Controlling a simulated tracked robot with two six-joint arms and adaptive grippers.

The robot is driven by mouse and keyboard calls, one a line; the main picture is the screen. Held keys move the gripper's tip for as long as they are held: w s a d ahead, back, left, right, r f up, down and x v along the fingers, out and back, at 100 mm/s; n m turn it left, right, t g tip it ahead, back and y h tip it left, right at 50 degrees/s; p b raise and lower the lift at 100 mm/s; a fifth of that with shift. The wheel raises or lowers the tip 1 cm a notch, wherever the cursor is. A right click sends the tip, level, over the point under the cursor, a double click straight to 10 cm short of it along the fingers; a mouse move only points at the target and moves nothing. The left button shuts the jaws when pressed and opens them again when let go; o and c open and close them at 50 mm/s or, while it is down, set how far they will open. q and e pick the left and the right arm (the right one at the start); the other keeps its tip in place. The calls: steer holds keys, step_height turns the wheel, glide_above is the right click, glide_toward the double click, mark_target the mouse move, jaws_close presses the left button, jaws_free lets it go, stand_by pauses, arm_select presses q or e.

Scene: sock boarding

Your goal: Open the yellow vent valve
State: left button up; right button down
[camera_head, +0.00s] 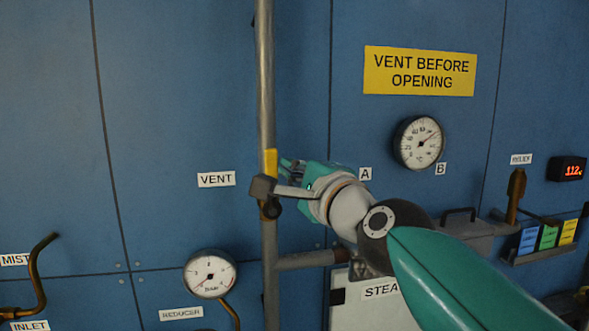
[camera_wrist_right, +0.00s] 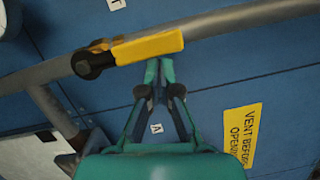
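The yellow vent valve handle (camera_head: 270,162) points up along the grey vertical pipe, above its dark valve body (camera_head: 264,187). In the right wrist view the yellow handle (camera_wrist_right: 150,46) lies roughly along the pipe, with the dark hub (camera_wrist_right: 93,64) at its left end. My right gripper (camera_head: 290,166) is just right of the handle. In the right wrist view its fingertips (camera_wrist_right: 159,72) are nearly together, with nothing seen between them. The tips end at the handle's lower edge; whether they touch it cannot be told. My left gripper is out of view.
The pipe (camera_head: 265,90) runs in front of a blue panel wall. A VENT label (camera_head: 216,179) is left of the valve. A gauge (camera_head: 418,142) is to the right, another (camera_head: 210,273) lower left. A side pipe (camera_head: 305,259) branches right below the valve. Space left of the handle is clear.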

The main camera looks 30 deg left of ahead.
stand_by(0.3)
steer(key=s+d+b, duration=0.3)
steer(key=d+b, duration=0.2)
steer(key=d, duration=0.6)
steer(key=shift+d+f, duration=0.1)
